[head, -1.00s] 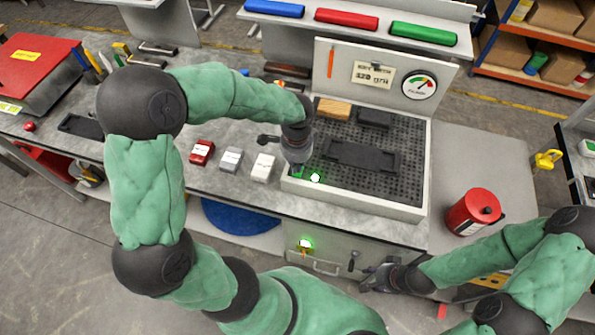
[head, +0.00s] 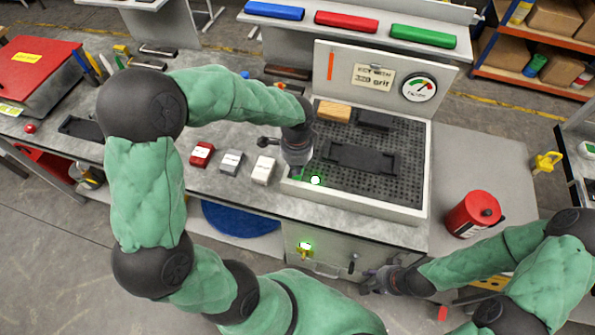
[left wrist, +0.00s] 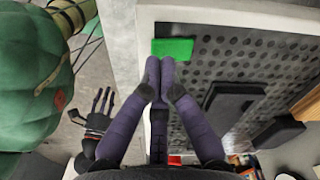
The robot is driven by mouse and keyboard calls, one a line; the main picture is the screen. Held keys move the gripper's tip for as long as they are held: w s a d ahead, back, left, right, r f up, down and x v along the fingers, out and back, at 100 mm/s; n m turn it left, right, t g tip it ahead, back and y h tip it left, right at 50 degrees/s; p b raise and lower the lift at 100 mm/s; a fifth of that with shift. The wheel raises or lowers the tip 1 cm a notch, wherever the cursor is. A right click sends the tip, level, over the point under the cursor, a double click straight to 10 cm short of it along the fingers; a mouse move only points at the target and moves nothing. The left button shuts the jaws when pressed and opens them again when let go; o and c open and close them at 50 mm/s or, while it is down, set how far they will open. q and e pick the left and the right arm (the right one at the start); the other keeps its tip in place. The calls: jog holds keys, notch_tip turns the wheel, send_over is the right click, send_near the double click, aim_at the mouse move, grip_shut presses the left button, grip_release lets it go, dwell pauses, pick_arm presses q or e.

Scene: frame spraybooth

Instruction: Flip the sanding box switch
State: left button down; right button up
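The sanding box (head: 300,190) is a pale-rimmed tray with a dark perforated bed on the bench. A green rectangular piece (left wrist: 172,48) sits at its front left corner; it shows small in the head view (head: 298,173). My left gripper (left wrist: 160,62) has its fingertips together at the near edge of this green piece; contact is hard to judge. A bright round lamp (head: 315,180) glows green beside the gripper. A green light (head: 305,246) is lit on the front panel, with a dark lever (head: 352,264) to its right. My right gripper (head: 371,284) is just right of and below the lever; its fingers are unclear.
Red (head: 202,154), grey (head: 231,161) and white (head: 264,170) blocks stand left of the box. A dark pad (head: 360,158) and wooden block (head: 334,110) lie on the bed. A red canister (head: 473,214) stands right. A gauge panel (head: 388,78) rises behind.

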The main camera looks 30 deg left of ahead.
aim_at(297, 176)
pick_arm(q)
jog(key=shift+f+b, duration=0.85)
jog(key=shift+f, duration=0.4)
dwell(1.0)
jog(key=shift+s+r, duration=0.1)
jog(key=shift+r+p, duration=2.9)
jog(key=shift+r, duration=0.55)
